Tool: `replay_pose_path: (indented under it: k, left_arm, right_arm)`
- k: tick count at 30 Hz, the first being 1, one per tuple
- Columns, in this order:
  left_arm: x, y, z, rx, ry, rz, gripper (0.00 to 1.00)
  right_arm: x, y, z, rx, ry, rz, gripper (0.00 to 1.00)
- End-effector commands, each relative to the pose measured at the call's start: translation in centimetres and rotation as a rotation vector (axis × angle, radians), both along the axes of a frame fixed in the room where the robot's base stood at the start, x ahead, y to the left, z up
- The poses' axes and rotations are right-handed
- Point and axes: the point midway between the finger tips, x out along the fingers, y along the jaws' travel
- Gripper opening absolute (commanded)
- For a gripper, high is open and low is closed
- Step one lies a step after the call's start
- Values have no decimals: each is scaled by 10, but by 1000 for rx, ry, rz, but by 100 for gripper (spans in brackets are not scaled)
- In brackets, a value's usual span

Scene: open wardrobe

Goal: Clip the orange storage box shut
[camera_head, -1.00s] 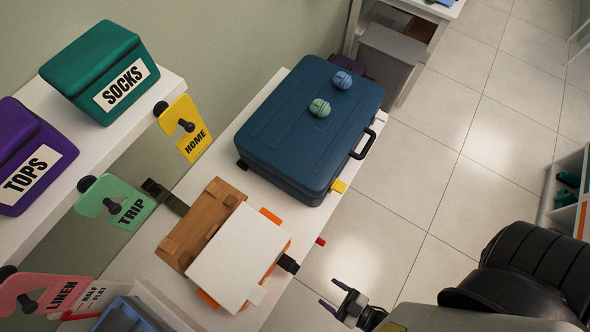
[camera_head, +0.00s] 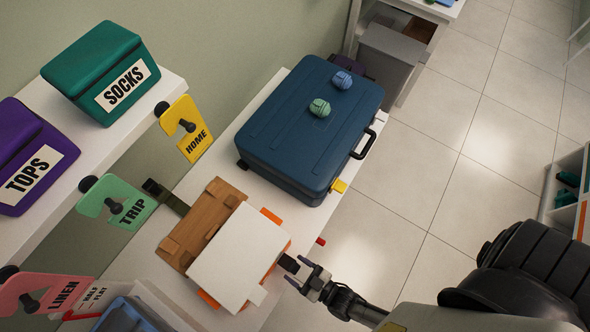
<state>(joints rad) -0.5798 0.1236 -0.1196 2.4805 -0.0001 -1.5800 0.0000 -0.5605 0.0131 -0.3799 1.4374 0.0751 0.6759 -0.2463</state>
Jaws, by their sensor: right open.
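The orange storage box (camera_head: 208,299) sits on the white bench, mostly hidden under a flat white panel (camera_head: 238,252) that covers its top. Orange parts show at its corners. My left gripper is not in view.
A brown wooden board (camera_head: 182,243) lies left of the box. A blue suitcase (camera_head: 300,125) with two small balls on it stands behind. Green (camera_head: 90,65) and purple (camera_head: 25,160) boxes stand on the left shelf. The floor (camera_head: 390,230) at right is clear.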

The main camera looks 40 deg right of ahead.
Motion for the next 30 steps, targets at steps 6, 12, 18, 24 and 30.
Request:
replay_pose_path:
  k: [6,12,18,24,30]
  left_arm:
    - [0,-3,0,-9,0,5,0]
    - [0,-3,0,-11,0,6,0]
    - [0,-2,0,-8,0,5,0]
    - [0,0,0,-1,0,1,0]
    - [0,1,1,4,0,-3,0]
  right_arm:
    - [8,2,0,0,1,0,62]
    - [8,2,0,0,1,0,62]
    - [8,2,0,0,1,0,49]
    - [8,2,0,-1,1,0,30]
    - [8,2,1,-1,3,0,19]
